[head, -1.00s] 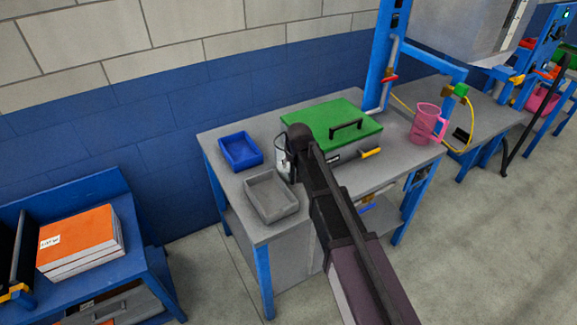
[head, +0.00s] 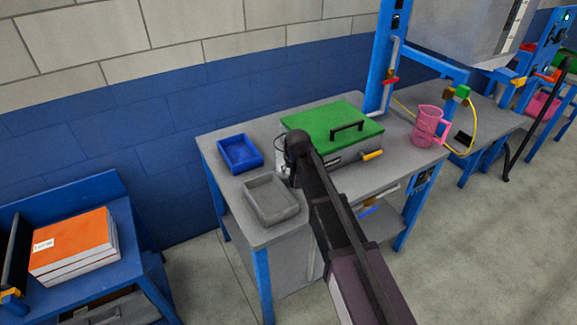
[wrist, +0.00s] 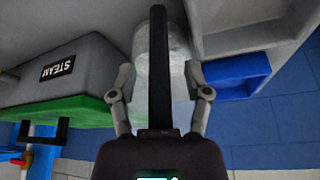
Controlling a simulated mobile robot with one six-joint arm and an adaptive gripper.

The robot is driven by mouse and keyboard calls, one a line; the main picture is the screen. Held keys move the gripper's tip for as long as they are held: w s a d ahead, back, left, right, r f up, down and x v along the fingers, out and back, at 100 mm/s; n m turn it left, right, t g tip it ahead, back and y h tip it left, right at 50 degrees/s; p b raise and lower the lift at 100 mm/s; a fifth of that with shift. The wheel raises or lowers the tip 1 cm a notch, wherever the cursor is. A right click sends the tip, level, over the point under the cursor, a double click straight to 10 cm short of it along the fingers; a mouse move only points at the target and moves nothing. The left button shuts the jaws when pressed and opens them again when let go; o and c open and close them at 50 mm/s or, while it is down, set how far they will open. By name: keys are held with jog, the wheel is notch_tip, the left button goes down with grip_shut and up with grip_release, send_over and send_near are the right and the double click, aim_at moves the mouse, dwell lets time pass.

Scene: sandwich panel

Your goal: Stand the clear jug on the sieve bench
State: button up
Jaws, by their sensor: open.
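The clear jug (wrist: 178,50) stands on the grey-topped bench (head: 262,235) between the grey steam box and the trays. In the wrist view it lies between the two fingers of my gripper (wrist: 160,75), which are apart on either side of it. A dark upright bar covers its middle, so I cannot tell whether either finger touches it. In the head view my arm hides most of the jug, and only a bit of its rim (head: 280,143) shows. I cannot tell which bench is the sieve bench.
The steam box with a green lid (head: 325,122) stands close beside the jug. A blue tray (head: 240,152) and a grey tray (head: 271,199) sit left of it. A pink jug (head: 427,127) is at the bench's right. A blue unit at left holds orange-topped stacks (head: 72,238).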

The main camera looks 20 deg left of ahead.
grip_shut()
jog(key=shift+r+p, duration=0.45)
dwell(0.5)
jog(key=shift+r+p, duration=4.3)
jog(key=shift+r, duration=0.25)
